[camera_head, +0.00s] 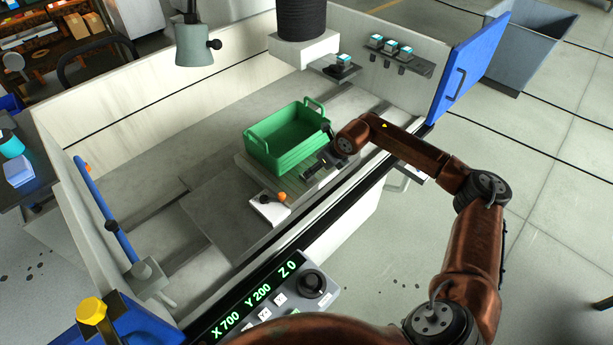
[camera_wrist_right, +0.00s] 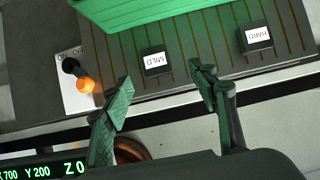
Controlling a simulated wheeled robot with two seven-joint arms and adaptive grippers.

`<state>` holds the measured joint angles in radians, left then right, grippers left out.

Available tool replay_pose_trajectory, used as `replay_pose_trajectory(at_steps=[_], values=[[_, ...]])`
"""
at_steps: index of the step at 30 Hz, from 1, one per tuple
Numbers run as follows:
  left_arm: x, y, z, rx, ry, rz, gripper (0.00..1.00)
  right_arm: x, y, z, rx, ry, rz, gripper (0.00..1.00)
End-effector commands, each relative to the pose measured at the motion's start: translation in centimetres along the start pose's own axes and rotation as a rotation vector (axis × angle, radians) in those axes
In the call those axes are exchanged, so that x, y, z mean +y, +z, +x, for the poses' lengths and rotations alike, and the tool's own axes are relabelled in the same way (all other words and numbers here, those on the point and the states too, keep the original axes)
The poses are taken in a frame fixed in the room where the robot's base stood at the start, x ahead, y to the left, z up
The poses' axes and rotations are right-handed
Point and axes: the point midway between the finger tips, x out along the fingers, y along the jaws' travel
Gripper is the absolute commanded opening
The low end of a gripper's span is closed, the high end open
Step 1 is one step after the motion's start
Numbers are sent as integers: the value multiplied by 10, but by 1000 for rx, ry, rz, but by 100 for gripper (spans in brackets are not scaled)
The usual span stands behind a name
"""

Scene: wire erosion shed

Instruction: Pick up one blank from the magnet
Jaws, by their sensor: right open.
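The magnet is a grey grooved plate (camera_wrist_right: 205,62), also in the head view (camera_head: 250,170). Two small dark blanks with white labels lie on it in the wrist view. The blank marked MILD (camera_wrist_right: 154,60) is at the middle, and the one marked HARD (camera_wrist_right: 254,38) is farther right. My right gripper (camera_wrist_right: 163,82) is open and empty, its fingertips apart with the MILD blank showing just beyond the gap. In the head view my right gripper (camera_head: 321,166) is low over the plate's right side, where the arm covers part of it. My left gripper is not in view.
A green crate (camera_head: 287,150) stands on the plate right behind the blanks, also in the wrist view (camera_wrist_right: 150,12). An ON/OFF switch with an orange knob (camera_wrist_right: 86,85) is at the plate's left end. A black column (camera_head: 300,20) hangs above. Tank walls surround the plate.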

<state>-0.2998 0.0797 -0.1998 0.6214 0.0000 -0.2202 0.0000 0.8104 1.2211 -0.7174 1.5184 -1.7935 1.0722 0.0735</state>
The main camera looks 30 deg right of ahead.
Motion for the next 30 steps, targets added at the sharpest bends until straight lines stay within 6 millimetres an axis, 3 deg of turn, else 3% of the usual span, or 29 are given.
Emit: replay_pose_trajectory(at_steps=[15,23,30], values=[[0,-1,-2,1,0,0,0,6,1,61,-3,5,2,54],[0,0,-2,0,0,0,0,6,0,62,-4,5,1,53],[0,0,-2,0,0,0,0,6,0,62,-3,5,1,36]])
